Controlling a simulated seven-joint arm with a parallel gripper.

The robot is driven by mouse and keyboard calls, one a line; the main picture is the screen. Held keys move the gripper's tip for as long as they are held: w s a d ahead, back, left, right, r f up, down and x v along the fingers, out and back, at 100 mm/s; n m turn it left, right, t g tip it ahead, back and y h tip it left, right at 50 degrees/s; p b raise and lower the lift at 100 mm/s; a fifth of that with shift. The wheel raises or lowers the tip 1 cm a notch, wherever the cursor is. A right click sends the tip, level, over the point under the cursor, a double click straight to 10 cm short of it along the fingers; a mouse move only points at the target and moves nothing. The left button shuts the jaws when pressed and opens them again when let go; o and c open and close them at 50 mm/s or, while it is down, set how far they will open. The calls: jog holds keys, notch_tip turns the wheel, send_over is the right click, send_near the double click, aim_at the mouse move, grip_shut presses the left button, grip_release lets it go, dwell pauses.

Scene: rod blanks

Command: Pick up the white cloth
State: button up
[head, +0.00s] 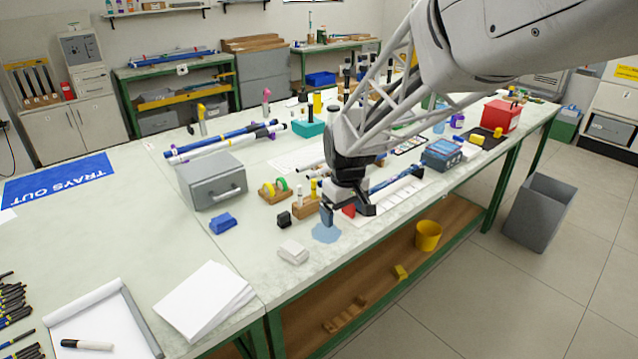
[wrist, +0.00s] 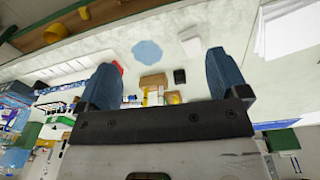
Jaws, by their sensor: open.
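The white cloth (head: 293,252) is a small folded pad lying flat near the front edge of the bench. My gripper (head: 346,212) is open and empty above the bench, to the right of and behind the cloth. Its two blue fingers stand wide apart in the wrist view (wrist: 160,78). A flat light-blue patch (head: 326,233) lies on the bench between the cloth and my gripper.
A small black block (head: 284,219) and a wooden block (head: 306,209) stand behind the cloth. A blue object (head: 223,223) and a grey metal box (head: 212,181) are to the left. A stack of white paper (head: 204,300) lies front left.

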aim_at(293, 247)
jog(key=w+a+f+n, duration=0.1)
jog(key=w+a+f, duration=0.2)
jog(key=a+f, duration=0.1)
jog(key=w+a+f+n, duration=0.1)
jog(key=w+a+f, duration=0.2)
jog(key=a+f, duration=0.2)
jog(key=w+a+f+n, duration=0.2)
jog(key=w+a+f, duration=0.1)
jog(key=a+f, duration=0.2)
jog(key=shift+a+f+g, duration=0.2)
jog(key=shift+a+g, duration=0.2)
jog(key=shift+a, duration=0.05)
jog(key=shift+f, duration=1.25)
jog(key=shift+s+d+f, duration=0.1)
jog(key=shift+f, duration=1.25)
jog(key=shift+s+d+f, duration=0.1)
jog(key=shift+f, duration=1.2)
jog(key=c, duration=1)
